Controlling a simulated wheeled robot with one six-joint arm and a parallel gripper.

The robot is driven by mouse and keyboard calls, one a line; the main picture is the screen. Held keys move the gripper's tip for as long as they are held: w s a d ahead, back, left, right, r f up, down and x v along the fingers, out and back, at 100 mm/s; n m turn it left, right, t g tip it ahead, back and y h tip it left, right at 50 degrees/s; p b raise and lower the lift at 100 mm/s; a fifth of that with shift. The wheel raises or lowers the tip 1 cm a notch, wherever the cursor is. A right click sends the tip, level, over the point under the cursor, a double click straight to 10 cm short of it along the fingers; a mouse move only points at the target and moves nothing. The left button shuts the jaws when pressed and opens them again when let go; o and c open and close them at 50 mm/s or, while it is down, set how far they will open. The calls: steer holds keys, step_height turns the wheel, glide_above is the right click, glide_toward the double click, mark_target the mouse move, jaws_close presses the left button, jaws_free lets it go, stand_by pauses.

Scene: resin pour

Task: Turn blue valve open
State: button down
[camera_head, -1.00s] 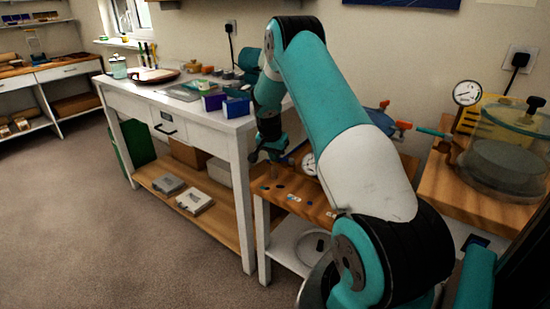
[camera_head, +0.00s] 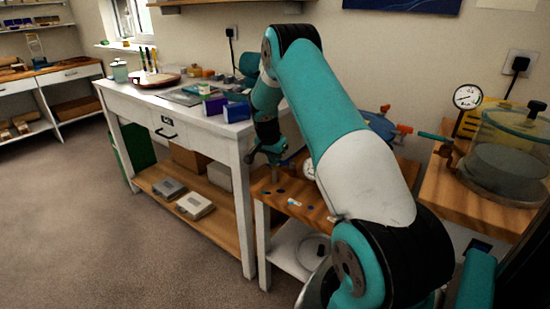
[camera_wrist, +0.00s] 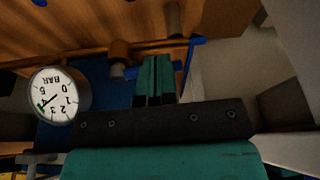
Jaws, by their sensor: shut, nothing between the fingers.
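A blue valve lever (camera_wrist: 188,62) shows in the wrist view at the end of a brass pipe fitting (camera_wrist: 120,50). My gripper (camera_wrist: 155,58) has its two teal fingers together, empty, just left of the lever in that view. I cannot tell whether they touch it. A round pressure gauge (camera_wrist: 57,93) marked BAR is at left, beside a dark blue surface. In the head view my gripper (camera_head: 268,156) hangs by the left end of the wooden-topped bench (camera_head: 268,185). The lever cannot be made out there; my arm covers much of the area.
A white workbench (camera_head: 222,132) with a blue box (camera_head: 236,112) stands close left of my gripper. At right, a clear vacuum chamber (camera_head: 507,150) with a gauge (camera_head: 467,97) stands on a wooden top. Blue equipment with red clamps (camera_head: 404,129) is behind my arm. The carpet at left is clear.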

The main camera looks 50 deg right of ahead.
steer(key=s+a+r, duration=0.2)
steer(key=a+r, duration=0.5)
steer(key=r, duration=0.3)
steer(key=w+d+f, duration=0.1)
steer(key=d+f, duration=0.6)
steer(key=f, duration=0.3)
steer(key=shift+w+d+p, duration=0.15)
steer(key=shift+w+p, duration=0.15)
steer(key=shift+w, duration=0.1)
steer(key=shift+w+d+f+b, duration=0.15)
steer(key=shift+w+d+b, duration=0.15)
steer(key=shift+d, duration=0.4)
steer(key=shift+s, duration=0.1)
